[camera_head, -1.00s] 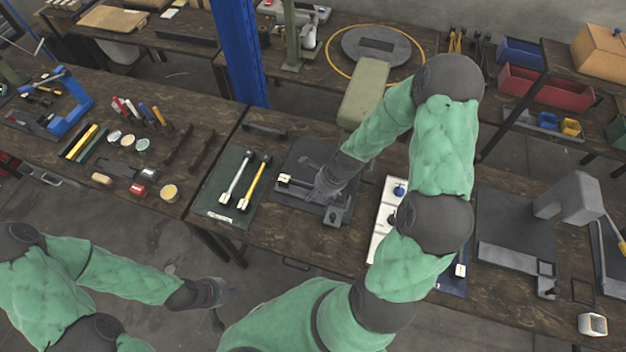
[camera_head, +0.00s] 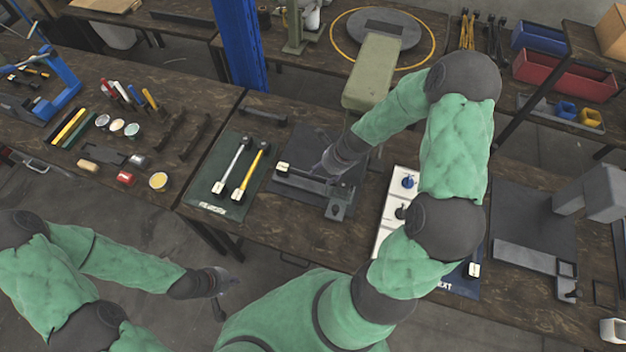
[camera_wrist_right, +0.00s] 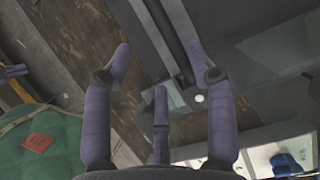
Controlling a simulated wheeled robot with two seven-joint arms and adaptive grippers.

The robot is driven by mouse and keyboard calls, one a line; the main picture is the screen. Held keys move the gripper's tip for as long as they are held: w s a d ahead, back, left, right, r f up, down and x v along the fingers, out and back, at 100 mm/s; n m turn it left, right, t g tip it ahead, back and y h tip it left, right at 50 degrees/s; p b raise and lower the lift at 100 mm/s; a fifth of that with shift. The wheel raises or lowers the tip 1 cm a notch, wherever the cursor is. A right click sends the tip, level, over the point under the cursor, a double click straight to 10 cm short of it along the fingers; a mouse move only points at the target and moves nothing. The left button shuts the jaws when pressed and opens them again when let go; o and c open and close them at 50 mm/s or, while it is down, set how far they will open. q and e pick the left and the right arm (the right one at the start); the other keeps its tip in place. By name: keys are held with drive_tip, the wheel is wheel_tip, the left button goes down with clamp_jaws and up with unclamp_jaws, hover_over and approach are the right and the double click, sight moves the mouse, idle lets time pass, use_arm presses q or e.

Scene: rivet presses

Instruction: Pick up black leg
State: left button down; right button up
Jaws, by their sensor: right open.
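A dark bar with a pale block at its left end (camera_head: 284,168), which looks like the black leg, lies across the dark press plate in the head view. My right gripper (camera_head: 322,167) is just behind the bar, over the plate. In the right wrist view my right gripper (camera_wrist_right: 158,75) is open, its purple fingers spread with nothing clearly held. A long dark bar (camera_wrist_right: 179,35) runs between the fingers there; I cannot tell if it is the leg or part of the fixture. My left gripper (camera_head: 228,282) hangs over the floor at lower left, its jaws too small to read.
A dark green mat (camera_head: 212,205) left of the press holds a silver leg (camera_head: 231,168) and a yellow leg (camera_head: 250,172). A white tray (camera_head: 392,212) stands to the right, partly behind my right arm. A green press head (camera_head: 372,72) rises behind the plate.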

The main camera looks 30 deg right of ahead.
sight(314, 178)
drive_tip(key=b+x, duration=0.1)
drive_tip(key=x, duration=0.1)
drive_tip(key=b+x, duration=0.1)
drive_tip(key=x, duration=0.2)
drive_tip(key=b+x, duration=0.1)
drive_tip(key=x, duration=0.2)
drive_tip(key=shift+w+d+r, duration=0.15)
drive_tip(key=shift+w, duration=0.2)
drive_tip(key=shift+r, duration=0.1)
clamp_jaws()
